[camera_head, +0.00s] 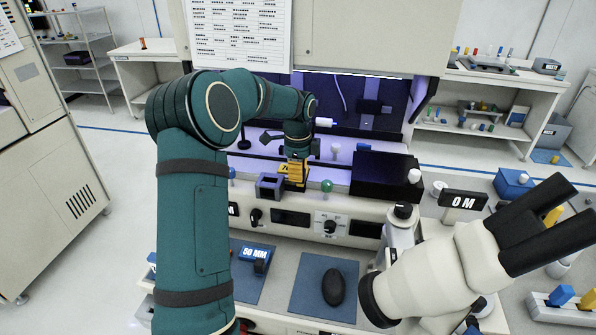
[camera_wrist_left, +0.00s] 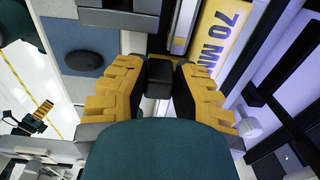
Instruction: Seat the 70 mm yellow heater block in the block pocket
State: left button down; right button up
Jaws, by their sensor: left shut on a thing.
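My left arm reaches over the machine from the left, and my left gripper (camera_head: 293,178) points down at the work area. In the left wrist view its yellow fingers (camera_wrist_left: 160,82) are closed around a black post (camera_wrist_left: 160,74). The yellow heater block (camera_wrist_left: 218,34), marked 70 MM, shows just beyond the fingertips. In the head view only a small yellow part of the block (camera_head: 284,170) shows beside the gripper. The block pocket cannot be made out; the gripper and block hide the spot below. My right gripper is not in view.
A small grey open box (camera_head: 269,187) stands close left of the gripper. A green knob (camera_head: 327,186) and a black box (camera_head: 384,176) are to its right. A white microscope with black eyepieces (camera_head: 470,255) fills the right front. A dark mouse (camera_head: 333,287) lies on a blue mat.

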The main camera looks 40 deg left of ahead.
pick_arm(q)
jog(key=shift+f, duration=0.3)
jog(key=shift+f, duration=0.25)
dwell(0.5)
jog(key=c, duration=0.8)
grip_release()
jog(key=shift+o, duration=0.2)
notch_tip(320, 180, up, 12)
jog(key=shift+r, duration=0.1)
dwell(0.8)
